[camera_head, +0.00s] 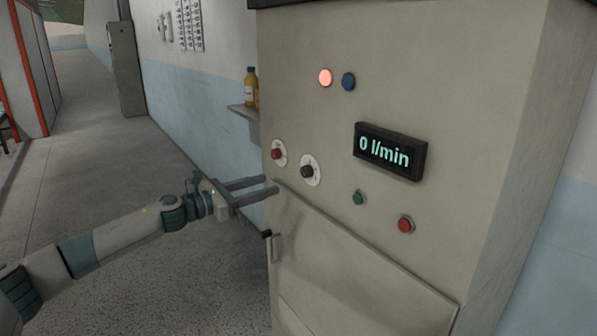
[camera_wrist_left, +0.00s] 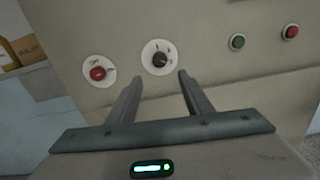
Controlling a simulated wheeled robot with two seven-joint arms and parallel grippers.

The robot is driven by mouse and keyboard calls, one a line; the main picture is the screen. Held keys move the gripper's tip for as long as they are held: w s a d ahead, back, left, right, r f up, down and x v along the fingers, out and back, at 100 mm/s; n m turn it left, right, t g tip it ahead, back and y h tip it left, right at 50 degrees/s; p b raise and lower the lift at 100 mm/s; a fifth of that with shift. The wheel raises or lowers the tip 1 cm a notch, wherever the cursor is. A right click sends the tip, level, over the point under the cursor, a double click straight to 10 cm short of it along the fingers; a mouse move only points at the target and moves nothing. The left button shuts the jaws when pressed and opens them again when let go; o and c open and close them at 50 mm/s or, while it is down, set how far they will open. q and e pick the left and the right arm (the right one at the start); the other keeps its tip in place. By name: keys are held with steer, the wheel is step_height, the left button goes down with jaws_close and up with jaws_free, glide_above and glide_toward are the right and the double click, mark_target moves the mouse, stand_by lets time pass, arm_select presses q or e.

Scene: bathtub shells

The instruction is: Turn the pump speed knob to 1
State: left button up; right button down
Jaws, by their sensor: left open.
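The pump speed knob appears to be the black knob (camera_head: 307,171) on a white round dial on the cabinet front. It also shows in the left wrist view (camera_wrist_left: 160,59), where the dial has small marks too blurred to read. My left gripper (camera_head: 275,184) is open and empty, its fingers pointing at the cabinet, just below and left of the black knob. In the left wrist view the fingertips are below the knob and apart from it. A red knob (camera_head: 277,154) on its own white dial sits left of the black one. The display (camera_head: 390,152) reads 0 l/min. My right gripper is not in view.
A green button (camera_head: 358,198) and a red button (camera_head: 406,225) sit right of the dials. A lit red lamp (camera_head: 325,77) and a blue button (camera_head: 348,82) are above. A door handle (camera_head: 273,246) juts out below. A shelf (camera_head: 243,112) holds yellow bottles (camera_head: 251,88).

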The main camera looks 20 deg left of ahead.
mark_target(303, 173)
arm_select(q)
steer(key=p+x, duration=0.3)
steer(key=x, duration=0.8)
steer(key=shift+d, duration=0.1)
steer(key=shift+w+d+p, duration=0.35)
steer(key=shift+w, duration=0.2)
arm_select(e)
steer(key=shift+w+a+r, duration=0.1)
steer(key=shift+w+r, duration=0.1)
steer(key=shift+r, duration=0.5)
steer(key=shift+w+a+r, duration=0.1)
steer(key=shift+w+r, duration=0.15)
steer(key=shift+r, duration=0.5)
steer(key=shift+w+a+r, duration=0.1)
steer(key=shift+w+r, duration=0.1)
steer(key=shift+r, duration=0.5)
arm_select(q)
steer(key=c, duration=1.1)
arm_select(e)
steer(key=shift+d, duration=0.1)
